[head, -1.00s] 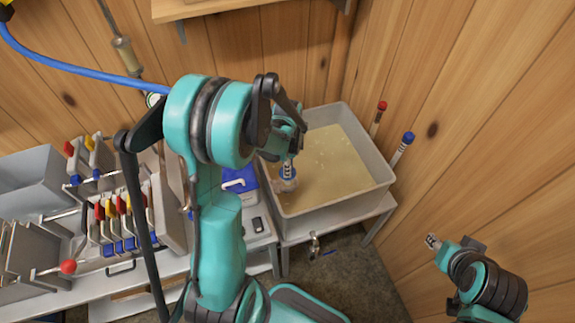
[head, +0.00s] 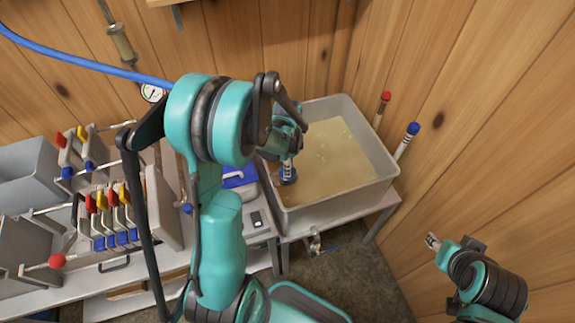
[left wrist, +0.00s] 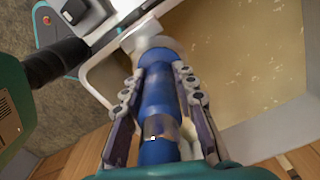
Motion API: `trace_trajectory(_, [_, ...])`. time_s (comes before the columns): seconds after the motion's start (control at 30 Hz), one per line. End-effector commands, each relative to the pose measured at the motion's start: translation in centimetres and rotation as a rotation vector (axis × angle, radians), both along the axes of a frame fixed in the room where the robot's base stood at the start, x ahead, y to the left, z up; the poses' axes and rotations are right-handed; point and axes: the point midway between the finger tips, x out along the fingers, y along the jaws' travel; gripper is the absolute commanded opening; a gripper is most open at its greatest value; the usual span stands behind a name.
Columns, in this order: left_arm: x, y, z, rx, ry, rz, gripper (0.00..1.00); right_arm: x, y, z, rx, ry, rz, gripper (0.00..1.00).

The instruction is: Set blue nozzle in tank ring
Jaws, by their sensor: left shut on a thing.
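My left gripper (left wrist: 158,110) is shut on the blue nozzle (left wrist: 158,88), a blue cylinder with a metallic band. In the left wrist view its far end meets the pale tank ring (left wrist: 138,36) at the tank's wall; I cannot tell whether it is inside the ring or just over it. In the head view the left gripper (head: 288,155) is over the near left inner side of the tank (head: 338,204), with the nozzle (head: 288,178) pointing down. The ring is hard to make out there. My right gripper (head: 433,241) is at the lower right, away from the tank; its jaws are unclear.
The grey tank holds yellowish liquid and stands in the wall corner. Rods with a red top (head: 385,97) and a blue top (head: 413,129) stand behind its right side. Racks of coloured handles (head: 115,212) fill the left bench. A blue hose (head: 80,64) crosses the upper left.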

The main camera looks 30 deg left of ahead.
Motion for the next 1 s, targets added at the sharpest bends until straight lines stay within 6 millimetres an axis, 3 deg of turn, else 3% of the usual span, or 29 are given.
trace_trajectory(0.2, [-0.02,0.0,-1.28,0.0,0.0,0.0,0.0,-0.01,0.0,-1.28,0.0,0.0,0.0,0.4])
trace_trajectory(0.43, [-0.02,0.0,-1.19,0.0,0.0,0.0,0.0,0.0,0.0,-1.18,0.0,0.0,0.0,0.4])
trace_trajectory(0.47, [-0.02,0.0,-1.19,0.0,0.0,0.0,0.33,0.0,0.0,-1.18,0.0,0.0,0.0,0.4])
trace_trajectory(0.53, [-0.02,0.0,-1.19,0.0,0.0,0.0,0.51,0.0,0.0,-1.18,0.0,0.0,0.0,0.4])
trace_trajectory(0.77, [-0.02,0.0,-1.2,0.0,0.0,0.0,0.52,0.0,0.0,-1.19,0.0,0.0,0.0,0.4])
trace_trajectory(0.87, [-0.02,-0.01,-1.21,0.0,0.0,0.0,0.76,0.0,0.0,-1.19,0.0,0.0,0.0,0.4])
trace_trajectory(1.0, [-0.02,0.0,-1.21,0.0,0.0,0.0,0.79,-0.01,0.0,-1.2,0.0,0.0,0.0,0.4])
